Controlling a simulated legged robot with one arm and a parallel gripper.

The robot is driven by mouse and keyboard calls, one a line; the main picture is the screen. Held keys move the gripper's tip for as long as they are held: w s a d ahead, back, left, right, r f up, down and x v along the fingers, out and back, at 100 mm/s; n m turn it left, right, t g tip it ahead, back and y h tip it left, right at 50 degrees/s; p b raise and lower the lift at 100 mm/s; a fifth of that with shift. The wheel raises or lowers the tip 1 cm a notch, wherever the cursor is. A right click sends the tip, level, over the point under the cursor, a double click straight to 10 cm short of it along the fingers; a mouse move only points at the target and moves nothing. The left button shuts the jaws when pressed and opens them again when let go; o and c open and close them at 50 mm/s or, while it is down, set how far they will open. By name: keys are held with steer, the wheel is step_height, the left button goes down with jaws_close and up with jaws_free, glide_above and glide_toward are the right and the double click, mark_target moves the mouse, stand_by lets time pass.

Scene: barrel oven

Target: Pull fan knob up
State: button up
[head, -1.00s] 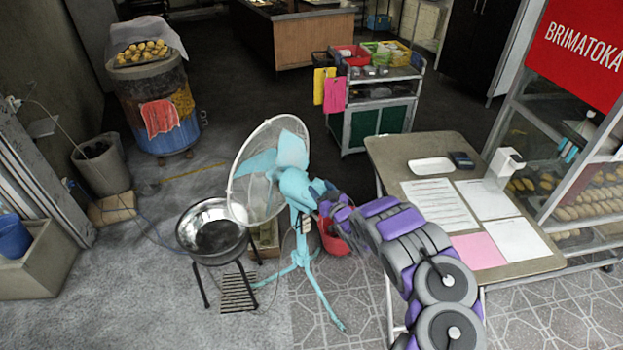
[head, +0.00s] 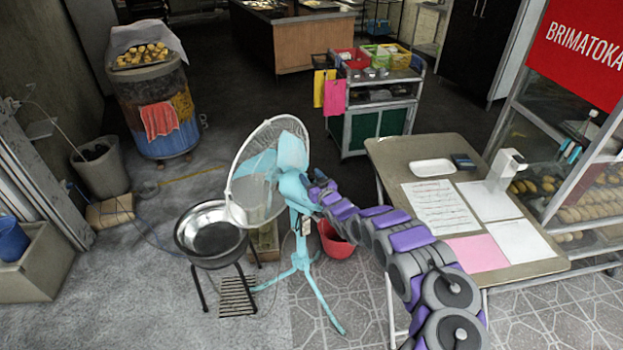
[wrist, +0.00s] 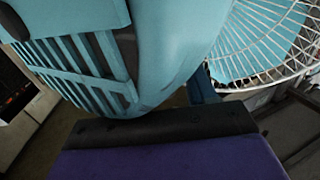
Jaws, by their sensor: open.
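A light-blue stand fan (head: 300,230) with a white wire cage stands in the middle of the head view, facing left. My gripper (head: 314,190) is at the back of the fan's motor housing, close to it or touching; I cannot tell which. In the wrist view, the slatted light-blue housing (wrist: 160,50) fills the top, just beyond the dark edge of my purple gripper (wrist: 165,125). The cage (wrist: 265,45) is at upper right. My gripper is open. I cannot make out the fan knob in either view; nothing is clearly held.
A table (head: 405,160) with papers stands to the right, under my arm. A metal bowl (head: 211,237) on a stand is left of the fan. A red basket (head: 336,243) sits behind the fan's pole. A trolley (head: 375,105) stands farther back. Open floor lies at lower left.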

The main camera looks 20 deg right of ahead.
jaws_close()
stand_by(0.5)
